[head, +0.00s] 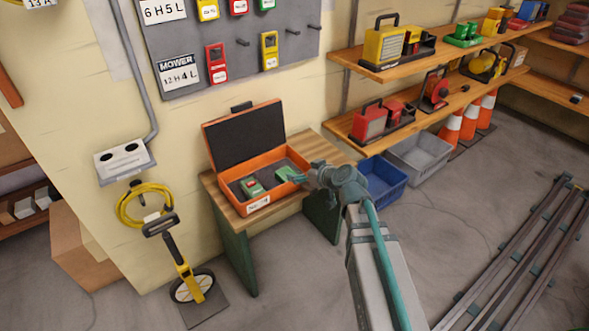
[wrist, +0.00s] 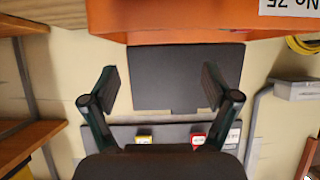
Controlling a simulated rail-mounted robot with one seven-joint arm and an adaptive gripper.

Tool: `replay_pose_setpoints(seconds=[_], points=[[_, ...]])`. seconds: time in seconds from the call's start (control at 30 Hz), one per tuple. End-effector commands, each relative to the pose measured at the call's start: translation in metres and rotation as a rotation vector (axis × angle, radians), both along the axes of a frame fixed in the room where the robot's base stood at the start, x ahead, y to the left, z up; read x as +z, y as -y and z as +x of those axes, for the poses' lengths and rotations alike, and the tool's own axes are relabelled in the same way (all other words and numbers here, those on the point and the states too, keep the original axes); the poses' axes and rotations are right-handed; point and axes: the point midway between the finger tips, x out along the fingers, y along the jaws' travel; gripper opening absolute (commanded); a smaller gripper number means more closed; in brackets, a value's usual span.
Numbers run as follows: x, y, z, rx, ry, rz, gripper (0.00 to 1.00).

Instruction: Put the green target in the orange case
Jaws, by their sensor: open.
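The orange case (head: 275,205) stands open on a small wooden bench, its foam-lined lid (head: 246,136) tilted back. A flat green piece (head: 286,173), which looks like the green target, shows at the right part of the case, close to my gripper. A green device with a red patch (head: 252,187) sits in the left part of the foam. My gripper (head: 302,180) is at the case's right front edge. In the wrist view my gripper (wrist: 160,85) is open with nothing seen between its fingers. The case's orange wall (wrist: 170,20) and dark lid (wrist: 185,75) show beyond. The case's inside is hidden there.
The bench (head: 325,150) has bare wood right of the case. A blue bin (head: 383,182) and a grey bin (head: 420,155) stand on the floor to the right. Shelves with tools (head: 400,105) are above them. A yellow measuring wheel (head: 190,285) stands at the left.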

Motion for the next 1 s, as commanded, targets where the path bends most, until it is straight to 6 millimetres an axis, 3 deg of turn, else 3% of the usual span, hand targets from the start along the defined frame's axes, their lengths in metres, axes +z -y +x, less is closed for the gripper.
replay_pose_setpoints(seconds=[0.13,0.4,0.83,1.0], points=[[0.009,0.011,-0.015,-0.001,0.0,0.0,0.87],[0.014,0.016,-0.02,0.0,0.0,0.0,0.87],[0.014,0.016,-0.02,-0.01,-0.013,0.015,0.87],[0.001,0.014,-0.032,-0.031,-0.141,0.062,0.87]])
